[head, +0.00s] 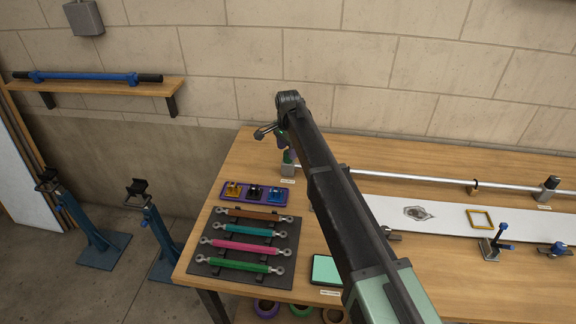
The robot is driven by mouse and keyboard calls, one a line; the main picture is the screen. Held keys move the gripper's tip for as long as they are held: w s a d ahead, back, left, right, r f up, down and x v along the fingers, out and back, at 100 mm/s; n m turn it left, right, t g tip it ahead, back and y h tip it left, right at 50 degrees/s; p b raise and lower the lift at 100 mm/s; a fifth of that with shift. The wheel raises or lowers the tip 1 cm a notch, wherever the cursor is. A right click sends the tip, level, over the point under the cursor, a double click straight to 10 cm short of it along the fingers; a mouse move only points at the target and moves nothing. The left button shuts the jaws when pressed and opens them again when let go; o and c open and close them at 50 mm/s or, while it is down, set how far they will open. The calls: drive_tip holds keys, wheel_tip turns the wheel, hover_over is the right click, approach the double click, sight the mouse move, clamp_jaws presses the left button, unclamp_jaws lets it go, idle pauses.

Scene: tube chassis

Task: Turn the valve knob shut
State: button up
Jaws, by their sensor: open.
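A silver pipe (400,179) runs along the back of the bench. At its left end is a small fitting (288,169) with green and purple parts (288,156) just above it, partly behind my arm. I cannot tell for sure which part is the valve knob or how far it is turned. My gripper (266,131) is small in view at the far end of my arm, above and slightly left of that fitting. It is open, and nothing shows between its fingers. I cannot tell whether it touches the knob.
A purple tray (228,197) with small clamps and a dark rack (213,266) of coloured rods lie at the bench's left. A white panel (450,215), a yellow frame (480,219) and blue-handled clamps (494,246) lie right of my arm. Blue stands (97,238) are on the floor.

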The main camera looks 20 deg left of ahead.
wheel_tip(320, 180, down, 2)
drive_tip(key=shift+f+b, duration=0.2)
drive_tip(key=shift+b, duration=0.25)
drive_tip(key=shift+r, duration=0.15)
drive_tip(key=shift+c, duration=0.5)
drive_tip(key=c, duration=0.8)
drive_tip(key=shift+c, duration=0.2)
